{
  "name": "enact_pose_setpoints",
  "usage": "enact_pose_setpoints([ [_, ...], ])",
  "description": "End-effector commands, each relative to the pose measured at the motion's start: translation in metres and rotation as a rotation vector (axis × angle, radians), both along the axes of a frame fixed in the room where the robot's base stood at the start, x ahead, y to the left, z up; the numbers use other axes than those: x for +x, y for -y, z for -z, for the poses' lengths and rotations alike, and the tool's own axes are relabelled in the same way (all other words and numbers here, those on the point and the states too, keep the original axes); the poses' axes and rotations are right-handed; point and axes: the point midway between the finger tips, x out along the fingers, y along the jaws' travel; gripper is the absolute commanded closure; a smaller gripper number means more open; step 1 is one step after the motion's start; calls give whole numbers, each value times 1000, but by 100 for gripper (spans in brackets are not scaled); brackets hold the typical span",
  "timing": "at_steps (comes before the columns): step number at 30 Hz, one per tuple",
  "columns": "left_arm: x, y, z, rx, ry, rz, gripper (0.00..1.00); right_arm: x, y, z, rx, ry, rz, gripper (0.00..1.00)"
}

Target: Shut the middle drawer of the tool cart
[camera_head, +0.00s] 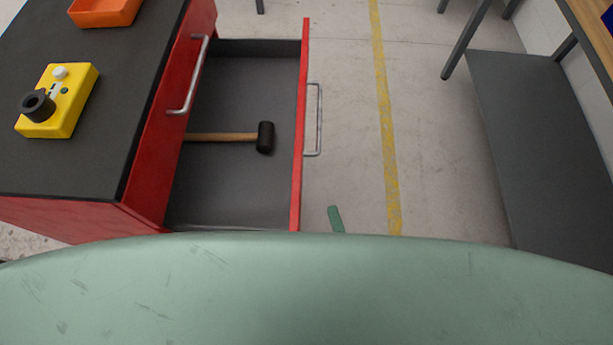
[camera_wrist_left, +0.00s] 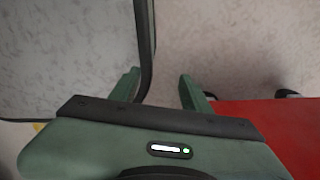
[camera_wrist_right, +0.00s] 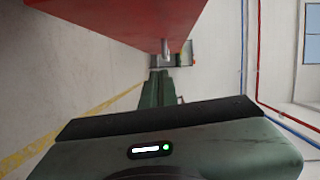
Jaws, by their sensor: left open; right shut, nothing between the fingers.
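The red tool cart (camera_head: 150,165) stands at left in the head view. A grey-lined drawer (camera_head: 240,85) is pulled out below a closed drawer's handle. Its red front panel (camera_head: 300,130) faces right and carries a metal handle (camera_head: 319,120). A mallet with a black head (camera_head: 265,138) lies inside. My right gripper (camera_head: 336,216) shows only as a green tip, right of the panel's near end and apart from it. In the right wrist view its fingers (camera_wrist_right: 158,80) are shut and empty below a red panel (camera_wrist_right: 125,20). My left gripper (camera_wrist_left: 159,82) is open and empty near a red surface (camera_wrist_left: 270,120).
On the cart's black top (camera_head: 60,165) are a yellow box (camera_head: 75,85) with a black knob and an orange tray (camera_head: 105,12). A bench with a dark grey lower shelf (camera_head: 540,140) stands at right. The floor between, with a yellow line (camera_head: 385,120), is clear.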

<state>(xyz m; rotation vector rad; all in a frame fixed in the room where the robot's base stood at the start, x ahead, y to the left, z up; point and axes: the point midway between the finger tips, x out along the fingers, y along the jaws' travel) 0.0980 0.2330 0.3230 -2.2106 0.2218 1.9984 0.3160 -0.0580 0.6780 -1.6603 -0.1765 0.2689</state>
Motion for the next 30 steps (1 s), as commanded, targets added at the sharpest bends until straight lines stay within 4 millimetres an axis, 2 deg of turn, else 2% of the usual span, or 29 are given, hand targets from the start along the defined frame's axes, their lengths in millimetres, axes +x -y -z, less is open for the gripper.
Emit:
enact_pose_setpoints([
  [1,-5,0,-5,0,-3,1,53,-2,1,-16,49,21,16,100],
  [3,-9,-2,-5,0,-5,2,53,-3,2,-24,94,41,31,100],
  [8,-11,-2,-5,0,-5,2,53,9,-1,-27,111,51,37,100],
  [21,-11,-2,-16,1,-6,2,53,96,-22,-27,107,51,36,100],
  [25,-11,-2,-19,1,-6,2,53,94,-44,-26,109,45,36,100],
  [30,-11,-2,-20,0,-6,2,53,94,-59,-25,106,47,36,100],
])
